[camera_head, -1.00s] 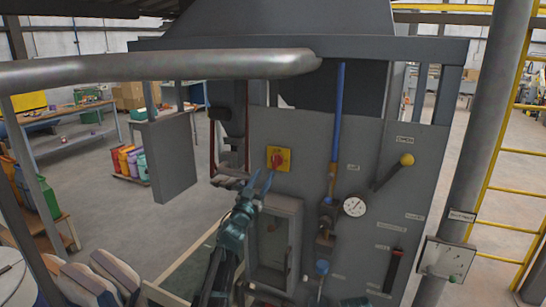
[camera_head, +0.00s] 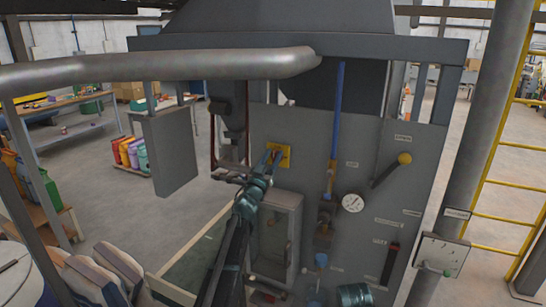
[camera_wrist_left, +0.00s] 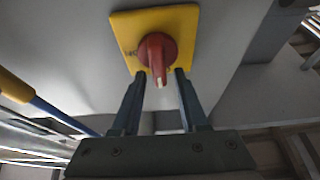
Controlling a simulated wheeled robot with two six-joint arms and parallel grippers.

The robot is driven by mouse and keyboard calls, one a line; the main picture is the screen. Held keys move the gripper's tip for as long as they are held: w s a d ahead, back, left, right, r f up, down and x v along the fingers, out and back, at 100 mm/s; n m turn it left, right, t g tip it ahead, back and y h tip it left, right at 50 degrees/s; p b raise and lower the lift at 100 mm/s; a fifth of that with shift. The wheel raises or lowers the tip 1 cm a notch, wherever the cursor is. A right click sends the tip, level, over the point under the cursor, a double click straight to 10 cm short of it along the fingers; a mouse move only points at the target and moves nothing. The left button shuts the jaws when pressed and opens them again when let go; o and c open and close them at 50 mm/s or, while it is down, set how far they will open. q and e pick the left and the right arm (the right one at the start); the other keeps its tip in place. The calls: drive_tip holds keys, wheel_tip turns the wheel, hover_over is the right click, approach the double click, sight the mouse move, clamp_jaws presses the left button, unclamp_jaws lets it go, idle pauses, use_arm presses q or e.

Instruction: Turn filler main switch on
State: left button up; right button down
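The main switch is a red rotary knob (camera_wrist_left: 157,52) on a square yellow plate (camera_wrist_left: 185,22), fixed to the grey panel. In the head view the yellow plate (camera_head: 286,160) shows behind my left gripper (camera_head: 271,157), which hides most of the knob. In the left wrist view my left gripper (camera_wrist_left: 159,76) is open. Its two fingertips are on either side of the lower end of the knob's grip, with gaps left. The knob's grip points down, slightly tilted in this view. My right gripper is not in view.
Right of the switch are a blue vertical pipe (camera_head: 337,120), a gauge (camera_head: 352,203) and a yellow-knobbed lever (camera_head: 404,159). A glass-fronted box (camera_head: 275,240) sits below the switch. A thick grey rail (camera_head: 160,66) crosses the upper left. Sacks (camera_head: 95,275) lie at lower left.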

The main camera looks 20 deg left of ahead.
use_arm(q)
clamp_jaws()
drive_tip(key=shift+m, duration=0.3)
drive_tip(key=m+h, duration=0.2)
drive_tip(key=m, duration=0.1)
drive_tip(key=m+h, duration=0.1)
drive_tip(key=m, duration=0.1)
drive_tip(key=shift+d+g+p, duration=0.25)
drive_tip(key=shift+g+p, duration=0.05)
drive_tip(key=shift+g, duration=0.1)
drive_tip(key=m+g+h+p, duration=0.1)
drive_tip(key=m, duration=0.3)
drive_tip(key=m+g+h+p, duration=0.1)
drive_tip(key=m, duration=0.3)
drive_tip(key=d+m+g+h+p, duration=0.1)
drive_tip(key=m+g, duration=0.1)
drive_tip(key=m, duration=0.1)
drive_tip(key=shift+s+f+m+p, duration=0.1)
drive_tip(key=shift+f+m+p, duration=0.2)
drive_tip(key=shift+m, duration=0.1)
drive_tip(key=shift+f+m+g+p, duration=0.25)
drive_tip(key=shift+m+g+p, duration=0.35)
drive_tip(key=shift+m, duration=0.65)
drive_tip(key=shift+f+m+g+p, duration=0.2)
drive_tip(key=shift+m+g+p, duration=0.35)
drive_tip(key=shift+m, duration=0.7)
